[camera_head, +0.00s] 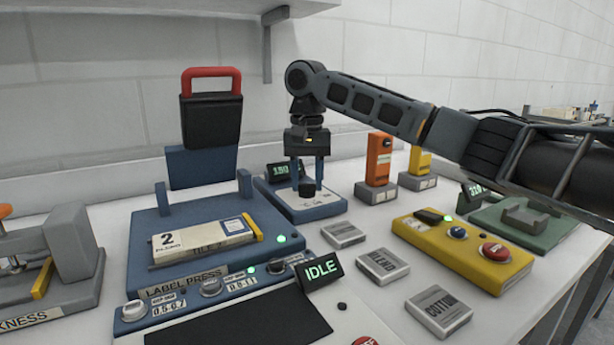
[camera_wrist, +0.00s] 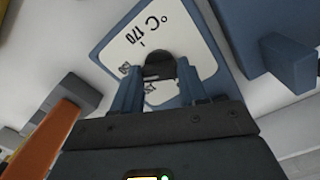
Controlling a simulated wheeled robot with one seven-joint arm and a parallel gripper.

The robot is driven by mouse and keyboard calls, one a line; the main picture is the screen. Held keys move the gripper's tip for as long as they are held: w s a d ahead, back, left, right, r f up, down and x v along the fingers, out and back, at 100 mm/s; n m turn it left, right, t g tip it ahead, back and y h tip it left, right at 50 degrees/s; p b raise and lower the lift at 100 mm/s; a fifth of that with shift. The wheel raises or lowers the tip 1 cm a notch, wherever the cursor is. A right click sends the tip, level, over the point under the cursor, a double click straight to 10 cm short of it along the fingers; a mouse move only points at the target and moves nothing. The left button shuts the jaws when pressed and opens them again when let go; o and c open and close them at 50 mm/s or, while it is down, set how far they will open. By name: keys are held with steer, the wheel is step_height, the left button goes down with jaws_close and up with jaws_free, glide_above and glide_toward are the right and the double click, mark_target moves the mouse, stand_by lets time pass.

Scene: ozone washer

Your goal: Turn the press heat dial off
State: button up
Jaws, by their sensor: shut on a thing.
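In the wrist view the dark knob (camera_wrist: 159,65) sits between the fingertips (camera_wrist: 160,80). The plate face (camera_wrist: 145,40) there shows "°C" and "170" with a tick. The fingers and the knob hide part of the markings. A small green display (camera_head: 283,170) stands behind the dial and seems to read 150.
The blue label press (camera_head: 200,225) with its raised red-handled block (camera_head: 211,115) stands left of the dial. An orange block (camera_head: 379,158) on a grey base is close on the right. Grey plates (camera_head: 343,234) and a yellow button box (camera_head: 463,250) lie in front.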

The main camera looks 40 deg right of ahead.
steer(key=n+p, duration=0.1)
steer(key=p, duration=0.1)
steer(key=n+p, duration=0.1)
steer(key=p, duration=0.1)
steer(key=shift+a+r+n, duration=0.1)
steer(key=shift+r+n, duration=0.2)
steer(key=shift+r, duration=0.05)
steer(key=n+p, duration=0.2)
steer(key=shift+p, duration=0.3)
steer(key=n+p, duration=0.3)
steer(key=shift+f, duration=0.1)
steer(key=n+p, duration=0.3)
steer(key=n, duration=0.1)
steer(key=n+p, duration=0.3)
steer(key=n, duration=0.3)
steer(key=shift+f+n+p, duration=0.1)
steer(key=shift+n+p, duration=0.2)
steer(key=shift+p, duration=0.05)
steer(key=n+p, duration=0.1)
steer(key=n, duration=0.4)
steer(key=shift+f+p, duration=0.1)
steer(key=shift+p, duration=0.25)
steer(key=shift+n, duration=0.3)
steer(key=o, duration=1.1)
steer(key=shift+c, duration=0.2)
